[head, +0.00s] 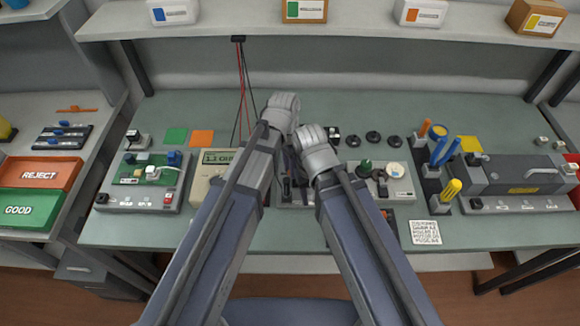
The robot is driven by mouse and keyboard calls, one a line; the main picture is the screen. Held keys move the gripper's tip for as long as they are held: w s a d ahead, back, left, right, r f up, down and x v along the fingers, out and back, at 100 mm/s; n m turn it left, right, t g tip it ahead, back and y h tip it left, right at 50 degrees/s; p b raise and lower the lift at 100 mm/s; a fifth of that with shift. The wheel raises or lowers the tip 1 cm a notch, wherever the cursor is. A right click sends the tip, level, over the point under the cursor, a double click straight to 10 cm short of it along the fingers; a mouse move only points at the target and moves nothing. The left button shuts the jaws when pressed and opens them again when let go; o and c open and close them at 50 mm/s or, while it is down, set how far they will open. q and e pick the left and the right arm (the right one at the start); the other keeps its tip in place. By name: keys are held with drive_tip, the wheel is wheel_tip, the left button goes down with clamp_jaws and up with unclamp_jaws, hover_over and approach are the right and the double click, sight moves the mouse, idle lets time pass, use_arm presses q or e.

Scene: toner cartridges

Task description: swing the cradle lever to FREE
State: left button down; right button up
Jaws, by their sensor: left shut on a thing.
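The grey fixture (402,192) lies mid-bench, partly behind my arms. Its right part shows a dark green knob (365,166), a pale round disc (395,169) and a small black upright part (382,186). My left gripper (290,186) points down in the gap between my two forearms, at the fixture's left part. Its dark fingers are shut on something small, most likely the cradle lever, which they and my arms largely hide. I cannot read the lever's position or a FREE mark. My right gripper is hidden behind my right wrist and forearm.
A circuit board fixture (130,200) and a beige meter (203,192) stand to the left. Screwdrivers in a holder (440,205) and a grey machine (520,176) stand to the right. REJECT (40,173) and GOOD (30,208) bins are far left. The front bench strip is mostly clear.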

idle(0.7)
use_arm(q)
drive_tip(key=shift+s+n, duration=0.9)
drive_tip(key=shift+s, duration=0.15)
drive_tip(key=shift+s+d+n, duration=0.1)
drive_tip(key=shift+s+n, duration=0.25)
drive_tip(key=shift+n, duration=0.15)
drive_tip(key=shift+s+n, duration=0.15)
drive_tip(key=shift+n, duration=0.15)
use_arm(e)
drive_tip(key=shift+s, duration=0.15)
use_arm(q)
drive_tip(key=shift+s+d+n, duration=0.3)
drive_tip(key=shift+s+n, duration=0.2)
drive_tip(key=shift+s, duration=0.05)
use_arm(e)
drive_tip(key=shift+s+d, duration=0.25)
drive_tip(key=shift+s, duration=0.3)
use_arm(q)
drive_tip(key=shift+w, duration=0.1)
drive_tip(key=c, duration=0.7)
unclamp_jaws()
drive_tip(key=shift+r, duration=0.15)
use_arm(e)
drive_tip(key=shift+r, duration=0.15)
